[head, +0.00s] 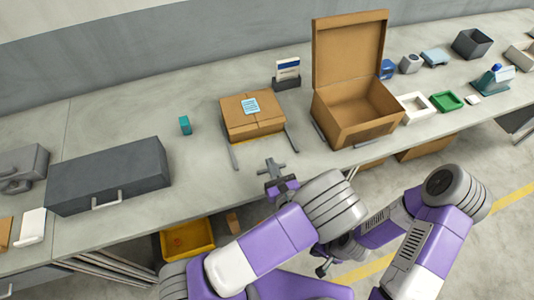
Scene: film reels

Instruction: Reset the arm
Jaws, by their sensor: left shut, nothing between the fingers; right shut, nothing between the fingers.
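My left gripper (273,168) is shut and empty. It shows over the front part of the grey table, just in front of the closed cardboard box (252,115) with a pale blue label. My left arm's purple and white links bend in from the bottom. My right gripper (322,269) is shut and empty. It shows low, past the table's front edge, over the floor, and is partly hidden by my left arm. My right arm is folded at the lower right. No film reel shows clearly.
An open cardboard box (352,90) stands right of the closed box. A dark grey case (108,176) lies at the left, and a small teal block (185,125) stands between. White and green trays sit at right. A yellow bin (188,240) is under the table (205,180).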

